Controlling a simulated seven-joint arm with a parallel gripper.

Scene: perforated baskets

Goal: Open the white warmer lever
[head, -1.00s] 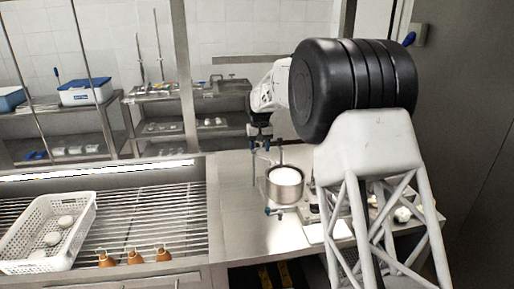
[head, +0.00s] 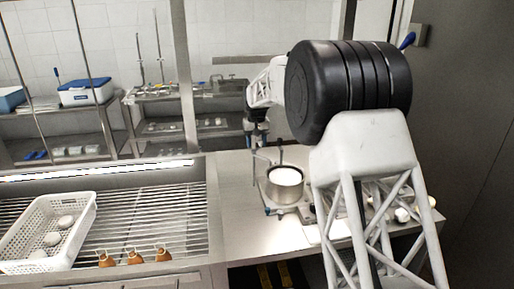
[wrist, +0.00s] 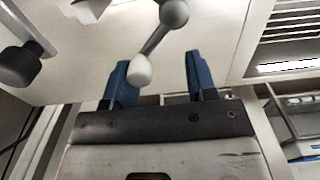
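A lever (wrist: 157,40) shows in the wrist view as a thin grey rod with a grey ball at its upper end and a white rounded tip (wrist: 140,71) at its lower end. My gripper (wrist: 157,78) has its two blue fingertips spread apart. The white tip appears beside the inner side of the left fingertip, partly overlapping it; I cannot tell whether they touch. In the head view my gripper (head: 257,143) points down above the counter, just behind and left of a metal pot (head: 285,190) with white contents. The lever is too small to make out clearly there.
A white perforated basket (head: 78,232) with several pale round items sits on the wire rack (head: 150,220) at left. Bare counter (head: 235,225) lies left of the pot. Steel shelves (head: 190,92) stand behind.

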